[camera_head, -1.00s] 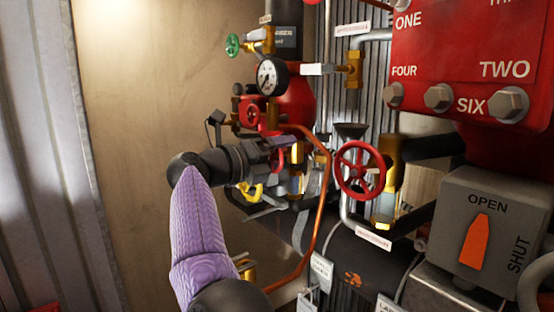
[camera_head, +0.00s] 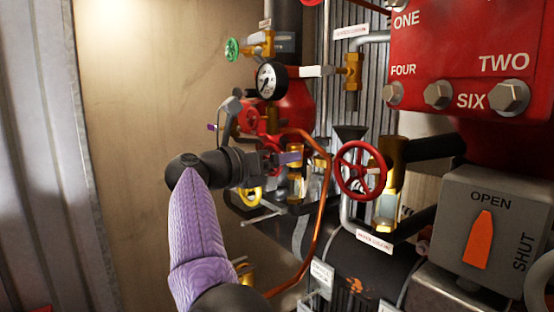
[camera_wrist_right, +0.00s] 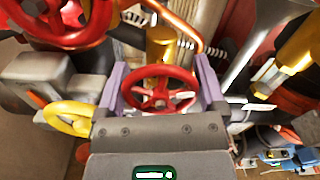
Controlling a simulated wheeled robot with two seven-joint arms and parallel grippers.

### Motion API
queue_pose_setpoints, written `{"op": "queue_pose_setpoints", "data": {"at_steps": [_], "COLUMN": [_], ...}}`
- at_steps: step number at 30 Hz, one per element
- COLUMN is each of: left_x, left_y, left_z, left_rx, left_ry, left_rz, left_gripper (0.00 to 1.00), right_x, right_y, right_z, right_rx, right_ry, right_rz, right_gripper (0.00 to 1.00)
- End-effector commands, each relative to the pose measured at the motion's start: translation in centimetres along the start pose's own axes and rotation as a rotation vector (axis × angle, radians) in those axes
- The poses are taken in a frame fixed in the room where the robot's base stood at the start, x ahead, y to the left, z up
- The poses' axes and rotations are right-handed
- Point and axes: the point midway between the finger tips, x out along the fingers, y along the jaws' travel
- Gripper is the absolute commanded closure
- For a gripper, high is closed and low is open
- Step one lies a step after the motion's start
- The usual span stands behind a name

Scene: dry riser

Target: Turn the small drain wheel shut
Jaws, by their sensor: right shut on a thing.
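A small red spoked wheel (camera_wrist_right: 161,95) sits between the purple fingers of my right gripper (camera_wrist_right: 160,80) in the right wrist view. The fingers are shut on it, one on each side of its rim. In the head view, the right gripper (camera_head: 286,158) reaches in among the valves from the left, on the purple-sleeved right arm. There I cannot clearly make out the held wheel, as the gripper and nearby parts hide it. My left gripper is not in view.
A larger red handwheel (camera_head: 360,170) stands right of the gripper. A copper pipe (camera_head: 322,190) curves close by. A yellow handle (camera_head: 250,195) is just below, and a pressure gauge (camera_head: 269,79) above. A grey OPEN/SHUT box (camera_head: 490,235) stands at the right.

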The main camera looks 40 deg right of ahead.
Motion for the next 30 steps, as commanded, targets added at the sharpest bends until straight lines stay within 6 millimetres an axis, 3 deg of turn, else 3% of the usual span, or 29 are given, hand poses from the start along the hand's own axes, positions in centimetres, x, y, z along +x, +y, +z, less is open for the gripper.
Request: {"op": "queue_pose_setpoints", "data": {"at_steps": [18, 19, 20, 27, 30], "left_x": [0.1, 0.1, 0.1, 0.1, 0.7], "left_y": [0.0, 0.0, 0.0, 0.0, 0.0], "left_z": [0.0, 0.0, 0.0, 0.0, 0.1], "left_rx": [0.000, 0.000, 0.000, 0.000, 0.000], "left_ry": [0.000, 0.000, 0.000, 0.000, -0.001], "left_rz": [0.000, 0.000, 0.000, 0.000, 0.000], "left_gripper": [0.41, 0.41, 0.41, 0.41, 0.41], "right_x": [0.0, 0.0, 0.0, -0.2, -1.7], "right_y": [0.1, 0.1, 0.1, 0.1, 0.2], "right_z": [-0.3, -0.3, -0.3, -0.2, -0.3], "right_rx": [0.034, 0.034, 0.034, 0.035, 0.034], "right_ry": [0.008, 0.008, 0.007, 0.004, 0.003], "right_rz": [0.001, 0.001, 0.001, 0.001, 0.003], "right_gripper": [0.69, 0.06, 0.00, 0.00, 0.00]}}
